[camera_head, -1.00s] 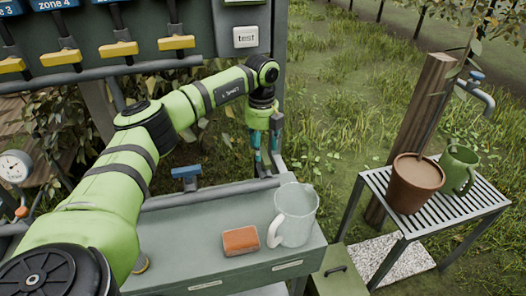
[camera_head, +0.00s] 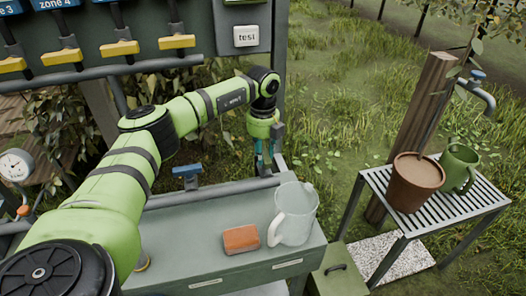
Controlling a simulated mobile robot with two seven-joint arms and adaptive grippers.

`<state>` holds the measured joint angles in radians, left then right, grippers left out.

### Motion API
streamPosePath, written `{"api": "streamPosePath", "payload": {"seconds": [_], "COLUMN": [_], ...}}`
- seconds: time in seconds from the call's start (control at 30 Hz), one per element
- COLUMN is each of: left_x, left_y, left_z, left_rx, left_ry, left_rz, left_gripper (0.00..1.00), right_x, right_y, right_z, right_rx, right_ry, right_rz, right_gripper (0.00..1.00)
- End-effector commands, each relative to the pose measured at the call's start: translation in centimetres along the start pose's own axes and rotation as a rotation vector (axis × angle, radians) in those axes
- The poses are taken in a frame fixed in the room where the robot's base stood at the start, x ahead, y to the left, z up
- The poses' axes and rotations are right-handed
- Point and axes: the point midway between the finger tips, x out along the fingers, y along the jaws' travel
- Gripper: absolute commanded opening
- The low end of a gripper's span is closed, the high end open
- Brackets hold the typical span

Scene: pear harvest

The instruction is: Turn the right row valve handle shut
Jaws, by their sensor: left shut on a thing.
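My left arm comes in from the left and reaches over the grey-green bench. My left gripper (camera_head: 265,169) points down at the pipe along the bench's back edge, near its right end. It is shut on what appears to be the right row valve handle, which is mostly hidden between the fingers. A blue valve handle (camera_head: 187,171) on the same pipe stands free to the left of the gripper. My right gripper is not in view.
On the bench (camera_head: 185,235) lie an orange-brown block (camera_head: 241,239) and a clear pitcher (camera_head: 293,214), close in front of the gripper. A panel with yellow-handled levers (camera_head: 119,48) stands behind. At right, a slatted stand (camera_head: 447,208) holds a brown pot (camera_head: 415,182) and a green mug (camera_head: 459,167).

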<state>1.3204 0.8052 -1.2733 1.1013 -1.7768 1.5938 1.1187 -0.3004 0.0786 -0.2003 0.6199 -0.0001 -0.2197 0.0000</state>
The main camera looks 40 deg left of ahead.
Motion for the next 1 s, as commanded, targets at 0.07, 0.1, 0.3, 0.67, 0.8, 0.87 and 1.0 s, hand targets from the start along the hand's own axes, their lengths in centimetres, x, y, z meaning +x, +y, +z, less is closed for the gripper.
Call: {"api": "streamPosePath", "payload": {"seconds": [0.07,0.1,0.3,0.67,0.8,0.87,1.0], "left_x": [0.01,0.0,-0.03,-0.05,-0.05,-0.04,-0.03], "left_y": [0.03,0.03,0.01,-0.05,-0.11,-0.13,-0.2], "left_z": [0.0,0.01,0.08,0.29,0.36,0.38,0.45], "left_rx": [0.018,0.033,0.148,0.474,0.607,0.664,0.798], "left_ry": [0.001,0.001,0.001,0.001,0.001,0.001,0.001], "left_rz": [0.001,0.001,0.001,0.001,0.0,0.0,0.0], "left_gripper": [0.0,0.0,0.0,0.0,0.0,0.0,0.0], "right_x": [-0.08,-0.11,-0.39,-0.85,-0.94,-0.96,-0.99], "right_y": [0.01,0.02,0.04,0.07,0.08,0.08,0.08], "right_z": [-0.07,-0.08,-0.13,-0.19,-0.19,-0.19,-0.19], "right_rx": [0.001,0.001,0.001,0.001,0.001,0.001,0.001], "right_ry": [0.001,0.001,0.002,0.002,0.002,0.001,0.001], "right_rz": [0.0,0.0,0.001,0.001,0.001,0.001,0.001], "right_gripper": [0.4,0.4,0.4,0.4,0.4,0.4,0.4]}}
